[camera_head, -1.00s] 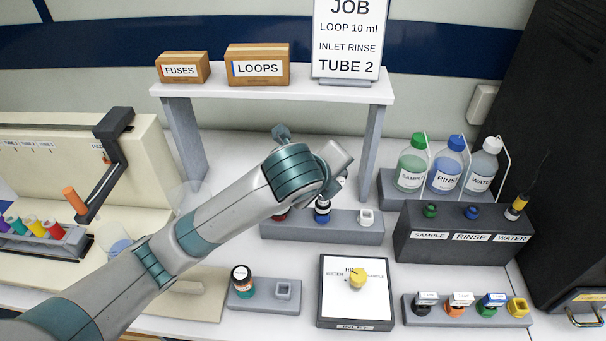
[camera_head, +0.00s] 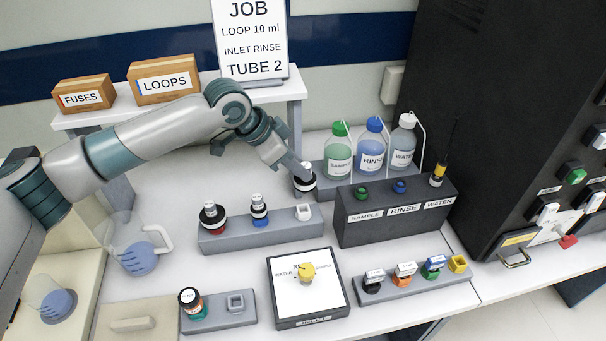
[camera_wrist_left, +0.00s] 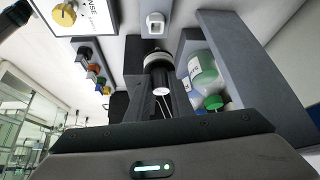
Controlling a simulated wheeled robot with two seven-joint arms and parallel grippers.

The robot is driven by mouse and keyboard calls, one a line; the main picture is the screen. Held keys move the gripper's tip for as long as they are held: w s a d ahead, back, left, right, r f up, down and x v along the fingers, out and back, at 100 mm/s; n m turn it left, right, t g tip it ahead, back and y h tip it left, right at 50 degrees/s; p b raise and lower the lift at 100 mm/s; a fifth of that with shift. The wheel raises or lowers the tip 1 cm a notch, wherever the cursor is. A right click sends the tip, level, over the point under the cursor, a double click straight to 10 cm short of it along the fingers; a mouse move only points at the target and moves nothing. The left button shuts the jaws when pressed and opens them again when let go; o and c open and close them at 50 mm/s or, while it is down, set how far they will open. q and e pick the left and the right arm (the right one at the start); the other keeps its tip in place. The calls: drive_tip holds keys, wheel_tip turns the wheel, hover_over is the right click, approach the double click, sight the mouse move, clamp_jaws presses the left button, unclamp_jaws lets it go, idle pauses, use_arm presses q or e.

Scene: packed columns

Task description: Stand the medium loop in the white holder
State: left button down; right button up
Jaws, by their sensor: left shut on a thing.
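The medium loop (camera_head: 304,182), dark with a pale band, is in my left gripper (camera_head: 303,169). The gripper is shut on it and covers its upper part. In the left wrist view the loop (camera_wrist_left: 157,60) shows between the fingers, with a white round end towards the camera. The white holder (camera_head: 303,212) is the empty square socket at the right end of a grey rack (camera_head: 245,238). The loop is apart from it, behind it in the head view. The holder also shows in the left wrist view (camera_wrist_left: 155,22), beyond the loop. My right gripper is in neither view.
Two other loops, red-based (camera_head: 212,216) and blue-based (camera_head: 259,210), stand in the rack left of the holder. Close by on the right are the bottle rack with the green-capped sample bottle (camera_head: 338,155) and a dark labelled block (camera_head: 390,225). A selector plate (camera_head: 284,305) lies in front.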

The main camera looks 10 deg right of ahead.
sight(297, 182)
use_arm(q)
drive_tip(key=shift+w+r+n, duration=0.2)
drive_tip(key=shift+w+n, duration=0.05)
drive_tip(key=shift+n, duration=0.15)
drive_tip(key=shift+a, duration=0.15)
drive_tip(key=shift+f, duration=2.9)
drive_tip(key=shift+f, duration=1.6)
drive_tip(key=c, duration=1.5)
unclamp_jaws()
drive_tip(key=shift+r, duration=0.1)
drive_tip(key=v, duration=1.1)
drive_tip(key=shift+s+a+r, duration=0.15)
drive_tip(key=shift+a+r, duration=0.05)
drive_tip(key=shift+a, duration=0.2)
